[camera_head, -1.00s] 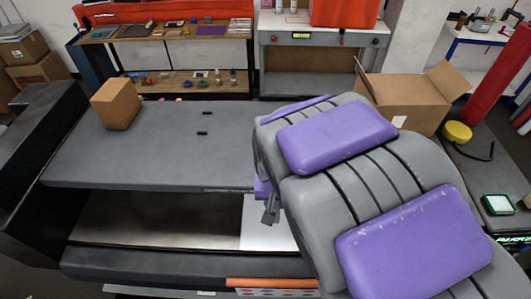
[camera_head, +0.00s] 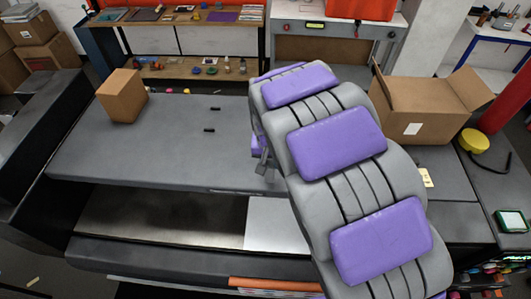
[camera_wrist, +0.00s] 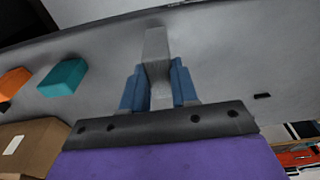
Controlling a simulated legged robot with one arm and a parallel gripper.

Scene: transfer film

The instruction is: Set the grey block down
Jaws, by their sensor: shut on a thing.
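The grey block (camera_wrist: 156,45) is long and pale, and shows in the wrist view between the blue fingers of my gripper (camera_wrist: 158,82). The fingers press on it from both sides, and its far end sticks out beyond them. The block is over the grey table top (camera_wrist: 215,50); I cannot tell whether it touches the surface. In the head view my grey and purple arm hides the block and most of the gripper.
A teal block (camera_wrist: 62,78) and an orange block (camera_wrist: 14,82) lie left of the gripper in the wrist view. An open cardboard box (camera_head: 425,105) stands right of my arm. A small cardboard box (camera_head: 122,96) stands on the table's left; its middle is mostly clear.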

